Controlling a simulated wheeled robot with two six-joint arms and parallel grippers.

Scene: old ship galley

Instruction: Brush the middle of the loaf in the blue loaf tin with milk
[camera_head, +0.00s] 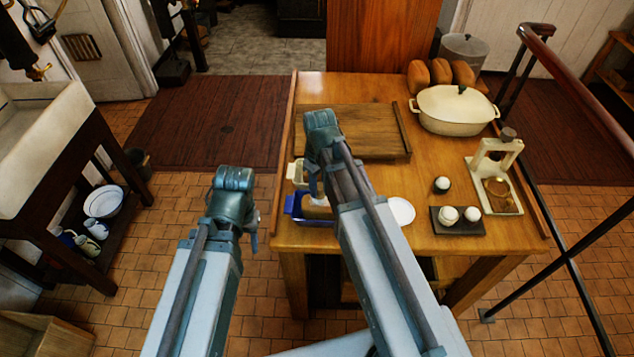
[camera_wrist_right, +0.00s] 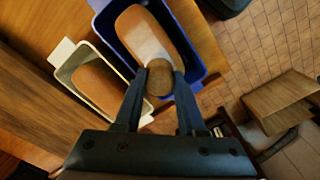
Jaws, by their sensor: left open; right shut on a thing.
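The blue loaf tin (camera_head: 297,208) stands at the table's left edge, partly hidden by my right arm. It also shows in the right wrist view (camera_wrist_right: 203,43), with a brown loaf (camera_wrist_right: 136,24) in it. My right gripper (camera_wrist_right: 160,79) is shut on an upright tool, seen end-on as a round brown top (camera_wrist_right: 160,70), probably the brush. It is over the near part of the blue tin's loaf. A whitish patch shows on the loaf beside the tool; the tool's lower end is hidden. My left gripper (camera_head: 252,228) is open and empty, left of the table.
A cream loaf tin (camera_wrist_right: 68,75) with another loaf stands beside the blue one. A wooden board (camera_head: 375,135), white plate (camera_head: 401,211), dark tray (camera_head: 457,228) with small white pots, and cream casserole (camera_head: 455,110) occupy the table.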

